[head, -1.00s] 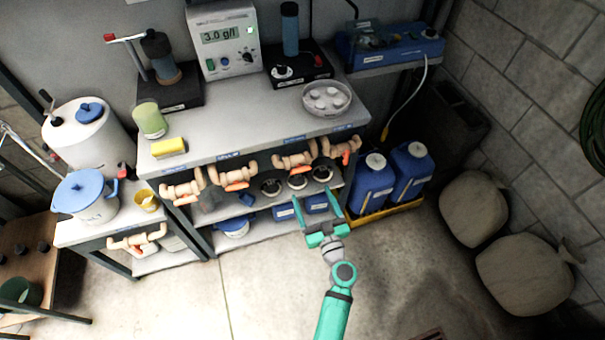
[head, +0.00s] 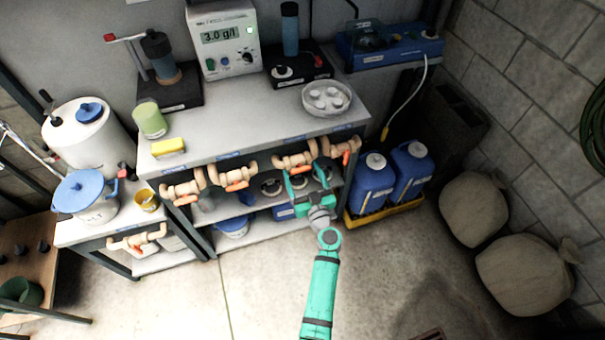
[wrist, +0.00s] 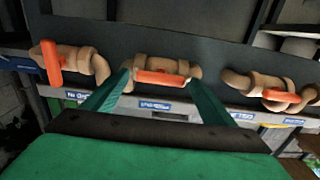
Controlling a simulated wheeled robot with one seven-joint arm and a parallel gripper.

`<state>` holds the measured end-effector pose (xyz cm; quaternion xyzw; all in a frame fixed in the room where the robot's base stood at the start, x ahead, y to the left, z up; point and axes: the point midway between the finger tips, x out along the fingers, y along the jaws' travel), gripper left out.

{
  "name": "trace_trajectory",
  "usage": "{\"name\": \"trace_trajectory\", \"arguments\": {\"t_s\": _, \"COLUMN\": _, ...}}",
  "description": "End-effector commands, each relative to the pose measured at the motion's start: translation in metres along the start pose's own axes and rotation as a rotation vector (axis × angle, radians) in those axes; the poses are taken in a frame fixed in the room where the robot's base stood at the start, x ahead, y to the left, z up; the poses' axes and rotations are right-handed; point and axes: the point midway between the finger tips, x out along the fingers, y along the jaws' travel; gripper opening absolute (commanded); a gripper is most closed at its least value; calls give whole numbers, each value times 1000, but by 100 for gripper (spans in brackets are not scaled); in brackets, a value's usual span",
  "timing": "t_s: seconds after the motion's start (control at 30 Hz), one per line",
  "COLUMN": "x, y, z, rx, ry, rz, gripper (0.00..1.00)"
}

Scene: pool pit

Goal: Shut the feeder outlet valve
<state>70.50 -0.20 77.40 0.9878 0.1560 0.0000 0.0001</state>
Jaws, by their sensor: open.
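Several tan pipe valves with orange handles hang along the front of the grey bench. My gripper (head: 307,172) is open and empty, just in front of the valve third from the left (head: 295,160). In the wrist view my gripper (wrist: 158,80) has one finger on each side of that valve (wrist: 168,68), whose orange handle (wrist: 163,78) lies along its pipe. I cannot tell whether the fingers touch it. The valve at the left of the wrist view (wrist: 70,63) has its handle crosswise. The labels are too small to read, so I cannot tell which valve is the feeder outlet.
Another valve (head: 233,178) hangs to the left, with its handle along the pipe. A shelf with blue containers lies below the bench top (head: 240,135). Blue jugs (head: 371,185) stand in a yellow tray to the right. The concrete floor (head: 260,290) in front is clear.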

Motion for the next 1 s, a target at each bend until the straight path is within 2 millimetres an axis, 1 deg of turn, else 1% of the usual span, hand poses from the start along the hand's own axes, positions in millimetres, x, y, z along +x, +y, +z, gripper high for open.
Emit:
{"name": "trace_trajectory", "arguments": {"t_s": 0.07, "x": 0, "y": 0, "z": 0, "rx": 0, "ry": 0, "rz": 0, "gripper": 78}}
{"name": "trace_trajectory", "arguments": {"t_s": 0.17, "x": 0, "y": 0, "z": 0, "rx": 0, "ry": 0, "rz": 0, "gripper": 57}}
{"name": "trace_trajectory", "arguments": {"t_s": 0.2, "x": 0, "y": 0, "z": 0, "rx": 0, "ry": 0, "rz": 0, "gripper": 47}}
{"name": "trace_trajectory", "arguments": {"t_s": 0.23, "x": 0, "y": 0, "z": 0, "rx": 0, "ry": 0, "rz": 0, "gripper": 40}}
{"name": "trace_trajectory", "arguments": {"t_s": 0.27, "x": 0, "y": 0, "z": 0, "rx": 0, "ry": 0, "rz": 0, "gripper": 37}}
{"name": "trace_trajectory", "arguments": {"t_s": 0.47, "x": 0, "y": 0, "z": 0, "rx": 8, "ry": 0, "rz": 0, "gripper": 37}}
{"name": "trace_trajectory", "arguments": {"t_s": 0.67, "x": 0, "y": 0, "z": 0, "rx": 63, "ry": 0, "rz": 0, "gripper": 37}}
{"name": "trace_trajectory", "arguments": {"t_s": 0.87, "x": -1, "y": 1, "z": 0, "rx": 192, "ry": 0, "rz": 0, "gripper": 37}}
{"name": "trace_trajectory", "arguments": {"t_s": 1.0, "x": -1, "y": 1, "z": 1, "rx": 317, "ry": 0, "rz": 0, "gripper": 37}}
